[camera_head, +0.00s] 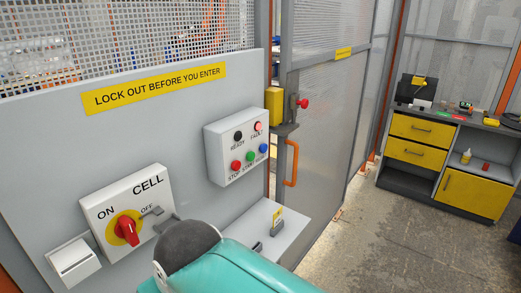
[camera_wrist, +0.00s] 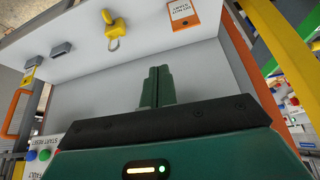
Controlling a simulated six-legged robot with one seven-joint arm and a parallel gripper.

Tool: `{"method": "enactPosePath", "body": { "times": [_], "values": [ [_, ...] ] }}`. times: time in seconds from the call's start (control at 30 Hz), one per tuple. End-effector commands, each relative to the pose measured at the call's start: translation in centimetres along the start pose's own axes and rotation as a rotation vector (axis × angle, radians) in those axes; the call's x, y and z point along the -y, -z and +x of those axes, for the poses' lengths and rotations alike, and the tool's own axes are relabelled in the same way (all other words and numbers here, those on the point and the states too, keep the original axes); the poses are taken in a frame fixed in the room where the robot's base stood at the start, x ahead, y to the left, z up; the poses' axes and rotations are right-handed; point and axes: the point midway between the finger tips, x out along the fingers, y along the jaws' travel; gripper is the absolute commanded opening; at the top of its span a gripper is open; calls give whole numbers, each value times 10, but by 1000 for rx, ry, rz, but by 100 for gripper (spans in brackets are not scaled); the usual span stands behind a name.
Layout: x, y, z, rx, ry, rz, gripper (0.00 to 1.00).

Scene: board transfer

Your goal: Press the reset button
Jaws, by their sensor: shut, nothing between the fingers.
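The control box (camera_head: 237,145) is on the grey panel in the head view. The blue reset button (camera_head: 263,148) is at the right end of its lower row, with a green start button (camera_head: 249,155) and a red stop button (camera_head: 236,165) to its left. My gripper (camera_wrist: 157,72) is shut and empty in the wrist view, its two green fingers together in front of a pale surface. Part of the box, with a blue button (camera_wrist: 44,154) and a green button, shows low at the left there, apart from the fingers. In the head view my arm hides the fingers.
A shelf (camera_head: 283,232) juts out below the box. A rotary switch (camera_head: 126,229) is lower left on the panel. The wrist view shows a yellow padlock (camera_wrist: 112,42) and an orange-edged tag (camera_wrist: 183,12). An orange door handle (camera_head: 292,163) is to the right.

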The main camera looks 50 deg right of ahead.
Motion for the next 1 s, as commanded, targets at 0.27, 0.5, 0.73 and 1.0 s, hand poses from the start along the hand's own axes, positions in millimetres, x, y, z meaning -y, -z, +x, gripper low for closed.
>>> {"method": "enactPosePath", "body": {
  "times": [0.27, 0.5, 0.73, 1.0],
  "values": [
    [-4, 3, 2, -10, -7, 3, 0],
    [-78, 51, 21, -191, -152, 23, 0],
    [-216, 93, 21, -448, -454, -39, 0],
    [-356, 76, -16, -644, -837, -221, 0]
  ]
}}
